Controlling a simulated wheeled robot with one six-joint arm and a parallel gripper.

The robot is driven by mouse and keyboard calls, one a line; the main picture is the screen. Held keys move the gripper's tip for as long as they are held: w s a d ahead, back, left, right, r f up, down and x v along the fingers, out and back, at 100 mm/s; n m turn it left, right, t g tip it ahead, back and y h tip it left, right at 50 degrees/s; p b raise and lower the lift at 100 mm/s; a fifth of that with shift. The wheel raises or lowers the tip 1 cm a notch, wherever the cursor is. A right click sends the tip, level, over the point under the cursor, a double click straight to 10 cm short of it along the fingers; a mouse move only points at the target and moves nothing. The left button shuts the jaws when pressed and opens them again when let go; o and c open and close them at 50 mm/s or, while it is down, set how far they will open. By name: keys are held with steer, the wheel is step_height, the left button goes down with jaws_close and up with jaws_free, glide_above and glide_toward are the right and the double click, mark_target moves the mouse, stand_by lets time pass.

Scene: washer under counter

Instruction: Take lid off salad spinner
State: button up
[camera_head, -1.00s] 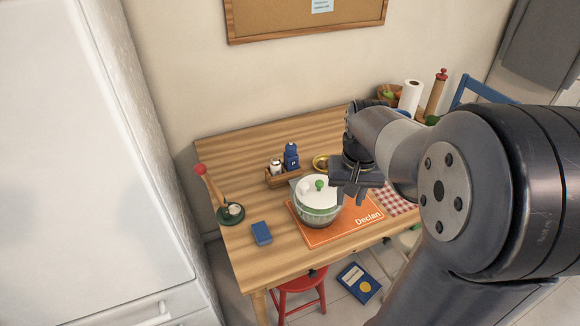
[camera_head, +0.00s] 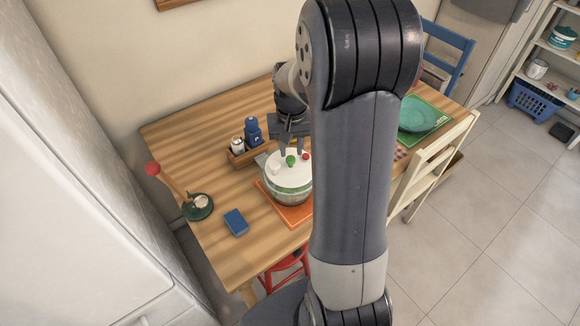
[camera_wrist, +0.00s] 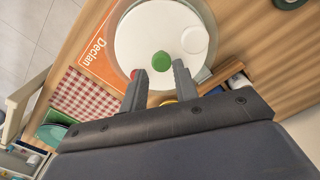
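The salad spinner is a clear bowl (camera_head: 290,197) with a white lid (camera_head: 280,181), standing upright on an orange placemat (camera_head: 292,216). The lid also fills the top of the wrist view (camera_wrist: 140,35). A green knob (camera_head: 291,160) rises from the lid's middle, and it also shows in the wrist view (camera_wrist: 162,61). A white round part and a small red knob (camera_head: 305,156) are on the lid too. My gripper (camera_wrist: 160,74) is open and empty over the lid's edge, its fingers apart and pointing towards the green knob. I cannot tell its height above the lid.
A wooden caddy (camera_head: 247,155) with a blue grinder and a white shaker stands close behind the spinner. A teal plate (camera_head: 415,113) lies at right.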

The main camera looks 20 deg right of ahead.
mark_target(290, 158)
step_height(290, 158, down, 5)
steer(key=shift+w+r+p, duration=0.1)
steer(key=shift+w+p, duration=0.05)
steer(key=shift+p, duration=0.15)
steer(key=shift+c, duration=0.4)
jaws_close()
